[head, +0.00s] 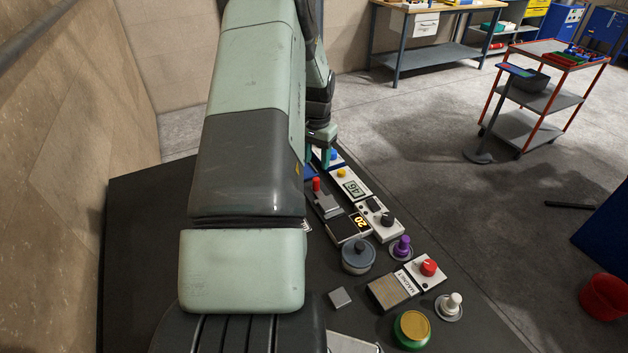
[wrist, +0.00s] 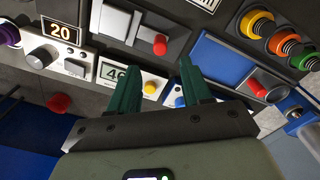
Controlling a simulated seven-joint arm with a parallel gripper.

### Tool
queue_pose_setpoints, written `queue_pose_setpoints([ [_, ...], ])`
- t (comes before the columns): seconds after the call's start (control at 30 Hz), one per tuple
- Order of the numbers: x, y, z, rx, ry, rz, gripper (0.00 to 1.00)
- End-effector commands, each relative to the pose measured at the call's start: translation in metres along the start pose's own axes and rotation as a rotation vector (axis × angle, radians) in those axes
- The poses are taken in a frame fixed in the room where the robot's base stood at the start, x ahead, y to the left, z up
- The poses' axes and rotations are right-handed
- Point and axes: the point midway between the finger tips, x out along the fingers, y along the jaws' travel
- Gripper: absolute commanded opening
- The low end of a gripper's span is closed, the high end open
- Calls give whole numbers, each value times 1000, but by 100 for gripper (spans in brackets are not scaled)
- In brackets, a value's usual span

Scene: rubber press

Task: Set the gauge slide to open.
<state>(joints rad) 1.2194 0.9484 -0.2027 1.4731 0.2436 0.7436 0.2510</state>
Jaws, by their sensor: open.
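A grey slide unit (wrist: 140,25) with a red-tipped handle (wrist: 160,45) lies just beyond my fingertips in the wrist view. In the head view the red tip (head: 316,184) stands up from its grey base, partly beside my arm. No label naming the gauge slide is readable, and I cannot tell its setting. A lit "20" display (wrist: 62,33) sits next to this unit; a "46" display (wrist: 117,72) is on the neighbouring white panel. My gripper (wrist: 158,68) is open and empty, its fingers apart on either side of the yellow button (wrist: 150,87) in the picture.
A blue tray-like panel (wrist: 222,62) and several coloured round knobs (wrist: 257,24) are at the right. The head view shows a grey round knob (head: 358,256), a purple knob (head: 402,247) and a magnet panel (head: 394,290).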

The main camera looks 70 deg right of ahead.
Motion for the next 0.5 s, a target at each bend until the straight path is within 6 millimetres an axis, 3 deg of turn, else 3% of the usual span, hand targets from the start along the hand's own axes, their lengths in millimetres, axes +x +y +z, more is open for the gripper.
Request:
queue_pose_setpoints([
  [0.3, 61, 0, 1, -2, -3, 1, 48],
  [0.5, 84, 0, 1, -2, -1, 0, 48],
])
